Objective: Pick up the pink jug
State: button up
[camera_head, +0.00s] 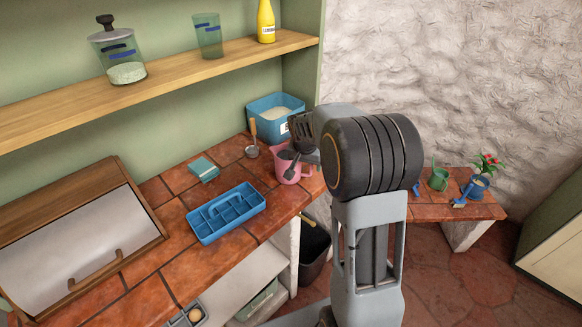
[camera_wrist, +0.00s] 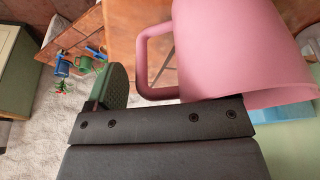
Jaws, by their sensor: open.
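The pink jug (camera_head: 280,166) stands on the tiled counter near its right end, partly covered by my gripper (camera_head: 294,150). In the wrist view the jug (camera_wrist: 235,45) fills the upper right, very close, with its handle (camera_wrist: 143,62) toward the left. My gripper is open. One finger with a green pad (camera_wrist: 118,84) shows just left of the handle, apart from it in the picture. The other finger is hidden behind the jug in this view. I cannot tell whether any part touches the jug.
A blue tub (camera_head: 263,108) stands close behind the jug, with a wooden-handled tool (camera_head: 252,140) to its left. A blue divided caddy (camera_head: 205,228) lies further left.

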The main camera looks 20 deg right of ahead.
jog(key=shift+c, duration=0.4)
jog(key=shift+r, duration=0.1)
jog(key=c, duration=1.4)
